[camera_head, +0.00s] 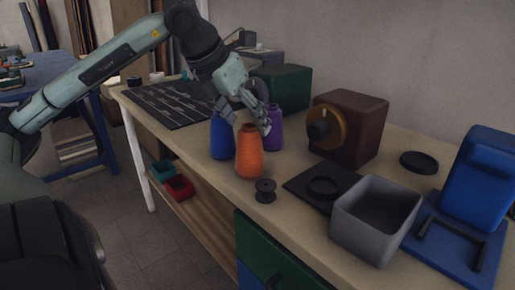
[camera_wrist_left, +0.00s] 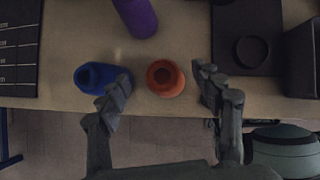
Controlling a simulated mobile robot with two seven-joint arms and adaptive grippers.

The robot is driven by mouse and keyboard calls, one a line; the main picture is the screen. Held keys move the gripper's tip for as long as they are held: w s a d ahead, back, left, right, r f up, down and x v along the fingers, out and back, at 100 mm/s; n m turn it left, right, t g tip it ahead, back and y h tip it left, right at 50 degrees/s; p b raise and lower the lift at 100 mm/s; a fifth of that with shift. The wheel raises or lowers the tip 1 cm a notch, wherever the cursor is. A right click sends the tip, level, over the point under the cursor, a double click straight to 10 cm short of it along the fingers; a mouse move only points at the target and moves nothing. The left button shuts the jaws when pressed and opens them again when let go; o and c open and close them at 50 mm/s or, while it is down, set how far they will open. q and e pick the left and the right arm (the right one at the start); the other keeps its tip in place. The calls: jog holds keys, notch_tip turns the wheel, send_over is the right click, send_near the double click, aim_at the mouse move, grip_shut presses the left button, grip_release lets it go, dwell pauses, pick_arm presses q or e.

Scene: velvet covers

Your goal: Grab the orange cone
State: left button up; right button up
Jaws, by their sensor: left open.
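The orange cone (camera_head: 249,152) stands upright on the table between a blue cone (camera_head: 221,138) and a purple cone (camera_head: 272,128), near the front edge. My left gripper (camera_head: 248,116) is open above the cones. In the left wrist view the orange cone (camera_wrist_left: 165,78) shows from above between the two spread fingers (camera_wrist_left: 165,85), apart from both. The blue cone (camera_wrist_left: 97,78) is beside the left finger, which overlaps its edge in that view. The purple cone (camera_wrist_left: 137,15) lies farther up that picture. My right gripper is not in view.
A small black spool (camera_head: 265,190) stands in front of the orange cone. A grey bin (camera_head: 374,222), a brown box with a dial (camera_head: 346,128) and a blue stand (camera_head: 470,215) are to the right. A dark board (camera_head: 176,103) lies at the left.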

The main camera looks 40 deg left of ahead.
aim_at(255, 137)
pick_arm(q)
jog(key=shift+w+f, duration=0.2)
jog(key=shift+f, duration=0.3)
jog(key=x, duration=0.4)
jog(key=shift+d+f+p, duration=0.1)
jog(key=shift+f+p, duration=0.2)
jog(key=shift+w+f, duration=0.3)
jog(key=shift+c, duration=1.3)
jog(key=c, duration=1)
jog(key=shift+c, duration=0.4)
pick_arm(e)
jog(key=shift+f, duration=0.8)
